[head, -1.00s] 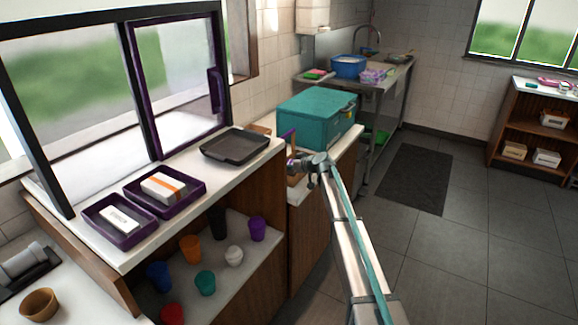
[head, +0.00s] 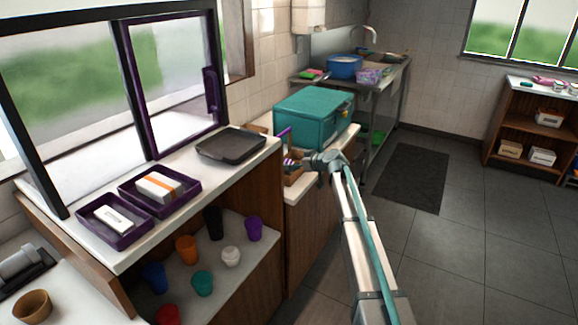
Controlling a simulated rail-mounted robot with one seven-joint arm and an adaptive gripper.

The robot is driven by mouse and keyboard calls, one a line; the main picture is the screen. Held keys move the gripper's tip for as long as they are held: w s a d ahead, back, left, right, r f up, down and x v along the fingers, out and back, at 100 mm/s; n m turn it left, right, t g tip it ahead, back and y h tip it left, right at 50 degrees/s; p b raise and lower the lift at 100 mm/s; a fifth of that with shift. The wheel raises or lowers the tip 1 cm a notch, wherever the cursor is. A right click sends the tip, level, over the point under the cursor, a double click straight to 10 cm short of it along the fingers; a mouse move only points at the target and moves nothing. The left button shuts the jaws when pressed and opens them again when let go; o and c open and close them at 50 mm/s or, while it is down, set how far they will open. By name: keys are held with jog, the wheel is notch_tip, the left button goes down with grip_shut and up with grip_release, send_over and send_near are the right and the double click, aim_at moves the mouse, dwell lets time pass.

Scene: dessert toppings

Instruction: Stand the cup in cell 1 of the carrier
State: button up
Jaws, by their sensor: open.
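A small brown wooden carrier (head: 292,180) with a purple handle stands on the white counter in front of the teal box, partly hidden by my gripper. A small purple-and-white striped thing, perhaps the cup (head: 289,163), shows at the carrier, just left of my gripper. Its base and the cell it is in cannot be made out. My gripper (head: 304,165) is open, at the right side of the carrier and close to the striped thing. Whether the fingers touch it is too small to tell.
The teal box (head: 314,113) stands right behind the carrier. A dark tray (head: 231,144) and two purple trays (head: 190,181) (head: 146,217) lie on the higher counter to the left. Several coloured cups, one orange (head: 186,249), stand on the shelf below.

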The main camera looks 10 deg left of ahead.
jog(key=v, duration=0.5)
jog(key=s+d+f+m+g+h, duration=0.2)
jog(key=s+d+f, duration=0.1)
jog(key=s+f, duration=0.85)
jog(key=s+d+f+m+g+h, duration=0.1)
jog(key=s+d+f+g, duration=0.2)
jog(key=s+f, duration=0.8)
jog(key=s+d+f+m+g+h, duration=0.2)
jog(key=s+d+f, duration=0.35)
jog(key=f, duration=1.05)
jog(key=s+d+f+m+g+h, duration=0.1)
jog(key=s+d+f, duration=0.15)
jog(key=s, duration=0.55)
jog(key=s+d+f+m+g, duration=0.15)
jog(key=s+f, duration=0.25)
jog(key=s, duration=0.5)
jog(key=s+d+f+g+h, duration=0.15)
jog(key=s+f, duration=0.25)
jog(key=s, duration=0.4)
jog(key=s+d+m+g+h, duration=0.1)
jog(key=s+d+g, duration=0.1)
jog(key=s, duration=0.9)
jog(key=s+d+m+g+h, duration=0.1)
jog(key=s+d+g, duration=0.1)
jog(key=s, duration=1)
jog(key=shift+d+f, duration=0.3)
jog(key=shift+d, duration=0.2)
